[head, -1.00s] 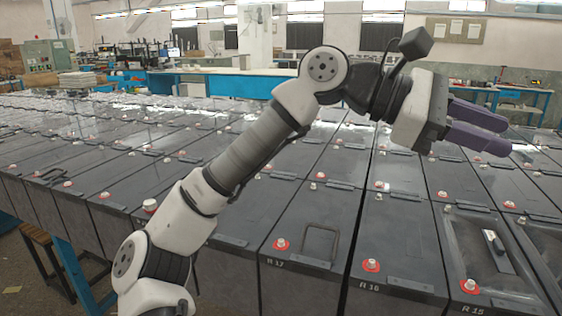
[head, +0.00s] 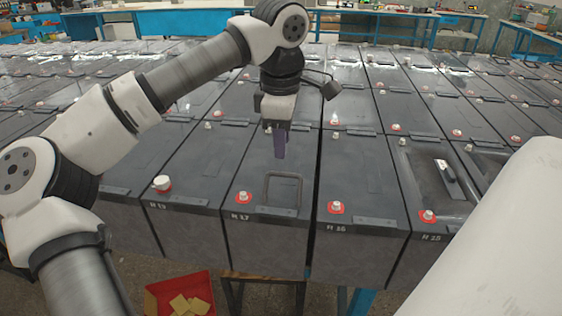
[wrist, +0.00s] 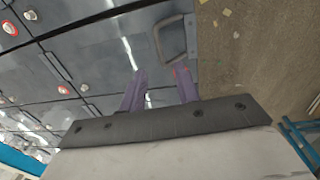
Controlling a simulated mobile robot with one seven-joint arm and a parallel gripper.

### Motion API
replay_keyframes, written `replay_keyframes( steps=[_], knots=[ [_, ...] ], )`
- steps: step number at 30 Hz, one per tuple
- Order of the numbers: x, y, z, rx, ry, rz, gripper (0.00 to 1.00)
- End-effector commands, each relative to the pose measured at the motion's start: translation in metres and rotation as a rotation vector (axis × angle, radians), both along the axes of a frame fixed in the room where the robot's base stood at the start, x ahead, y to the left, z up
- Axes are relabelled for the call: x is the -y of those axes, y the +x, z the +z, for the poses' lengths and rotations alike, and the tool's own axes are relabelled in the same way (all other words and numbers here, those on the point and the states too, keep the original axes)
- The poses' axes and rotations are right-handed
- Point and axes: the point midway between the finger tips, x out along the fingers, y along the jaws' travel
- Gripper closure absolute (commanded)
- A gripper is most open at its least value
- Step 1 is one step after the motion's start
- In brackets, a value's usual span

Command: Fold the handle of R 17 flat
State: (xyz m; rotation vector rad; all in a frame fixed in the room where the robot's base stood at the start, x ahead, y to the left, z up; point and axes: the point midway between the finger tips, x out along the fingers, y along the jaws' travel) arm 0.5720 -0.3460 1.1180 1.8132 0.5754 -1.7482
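Battery R 17 (head: 250,190) is a dark grey block in the front row, with its label on the front edge and a red-ringed terminal at its front left. Its handle (head: 268,189) is a dark rectangular loop at the front bar of the lid and looks raised; its exact angle is hard to tell. In the wrist view the handle (wrist: 159,44) shows just beyond the fingertips. My gripper (head: 280,157) points down above the lid, behind the handle and apart from it. Its purple fingers (wrist: 159,70) are spread with nothing between them.
Battery R 16 (head: 345,185) stands close on the right, with a terminal near its front left. Battery R 15 (head: 415,190) carries a small black-and-white object (head: 446,172). A red bin (head: 205,280) with yellow pieces is on the floor in front.

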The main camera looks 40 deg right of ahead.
Motion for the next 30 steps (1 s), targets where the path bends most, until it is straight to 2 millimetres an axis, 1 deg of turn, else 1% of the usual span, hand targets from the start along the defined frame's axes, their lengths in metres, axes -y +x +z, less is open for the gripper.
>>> replay_keyframes(
  steps=[1, 3, 6, 10, 15, 23, 26, 30],
  knots=[
    [0.0, 0.0, -0.011, -0.004, 0.0, -0.002, 0.68],
    [0.002, 0.001, -0.024, -0.003, 0.0, -0.002, 0.68],
    [0.003, 0.002, -0.042, -0.004, 0.0, -0.001, 0.68],
    [0.004, 0.003, -0.058, -0.002, -0.002, 0.0, 0.68],
    [0.005, 0.004, -0.068, -0.001, -0.001, -0.001, 0.68],
    [0.005, 0.004, -0.07, -0.001, -0.002, -0.001, 0.68],
    [0.005, 0.004, -0.069, -0.001, -0.002, -0.001, 0.8],
    [0.005, 0.004, -0.069, -0.001, -0.002, -0.001, 0.98]
  ],
)
